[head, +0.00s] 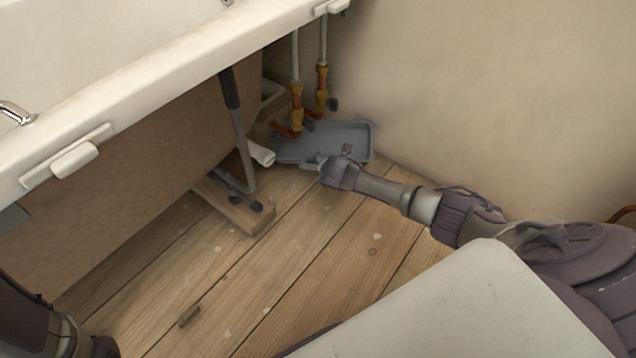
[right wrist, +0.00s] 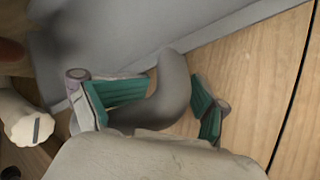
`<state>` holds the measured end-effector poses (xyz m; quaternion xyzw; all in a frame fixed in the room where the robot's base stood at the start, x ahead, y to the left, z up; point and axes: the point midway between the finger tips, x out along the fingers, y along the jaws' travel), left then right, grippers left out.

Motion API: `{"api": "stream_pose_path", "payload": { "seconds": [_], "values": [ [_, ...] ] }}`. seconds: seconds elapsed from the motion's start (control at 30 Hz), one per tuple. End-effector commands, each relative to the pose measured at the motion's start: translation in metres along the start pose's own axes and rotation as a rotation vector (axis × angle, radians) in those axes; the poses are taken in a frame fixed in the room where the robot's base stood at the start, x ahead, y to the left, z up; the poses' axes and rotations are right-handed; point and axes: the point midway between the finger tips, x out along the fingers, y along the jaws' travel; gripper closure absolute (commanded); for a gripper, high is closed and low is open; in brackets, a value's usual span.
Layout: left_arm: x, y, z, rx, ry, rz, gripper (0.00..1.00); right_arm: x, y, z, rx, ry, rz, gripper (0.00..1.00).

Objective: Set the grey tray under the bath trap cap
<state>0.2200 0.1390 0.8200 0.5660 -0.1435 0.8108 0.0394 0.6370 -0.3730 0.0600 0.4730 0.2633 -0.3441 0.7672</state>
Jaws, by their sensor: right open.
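The grey tray (head: 345,135) lies on the floor in the wall corner, under the copper pipes. In the right wrist view its grey wall (right wrist: 120,40) crosses the top. A white slotted cap (right wrist: 28,130), likely the bath trap cap, shows at the left of that view, beside the tray. A white pipe end (head: 261,153) shows left of the tray in the head view. My right gripper (head: 327,165) is at the tray's near edge. Its green fingers (right wrist: 165,100) are open, with a curved grey piece between them; I cannot tell whether it joins the tray.
The bath rim (head: 150,85) overhangs the left side. A bath leg (head: 240,140) stands on a wooden block (head: 235,207) left of the tray. Two pipes with brass valves (head: 297,110) come down behind the tray. The plank floor (head: 300,250) in front is mostly clear.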

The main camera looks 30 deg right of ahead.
Motion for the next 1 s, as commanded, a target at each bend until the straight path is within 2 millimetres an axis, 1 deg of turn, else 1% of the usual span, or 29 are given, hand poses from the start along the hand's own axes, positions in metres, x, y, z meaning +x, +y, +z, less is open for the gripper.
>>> {"api": "stream_pose_path", "payload": {
  "seconds": [0.03,0.1,0.5,0.6,0.7,0.8,1.0],
  "values": [
    [0.001,0.000,0.000,0.000,0.002,0.000,0.55,-0.007,0.002,-0.007,-0.001,0.015,0.008,0.19],
    [0.001,0.000,0.000,0.000,0.002,0.001,0.55,-0.017,0.002,-0.013,0.001,0.028,0.008,0.19],
    [0.001,0.000,-0.001,-0.001,0.004,0.002,0.55,-0.087,0.000,-0.036,0.024,0.085,0.004,0.19],
    [0.001,0.000,-0.001,-0.001,0.004,0.002,0.55,-0.100,-0.001,-0.041,0.029,0.095,0.002,0.19],
    [0.001,0.000,-0.001,-0.001,0.004,0.002,0.55,-0.110,-0.001,-0.043,0.032,0.102,0.002,0.19],
    [0.001,0.000,-0.001,-0.001,0.004,0.002,0.55,-0.115,-0.001,-0.045,0.034,0.105,0.000,0.19],
    [0.001,0.000,-0.001,-0.001,0.004,0.002,0.55,-0.116,-0.002,-0.046,0.035,0.107,-0.001,0.19]
  ]
}}
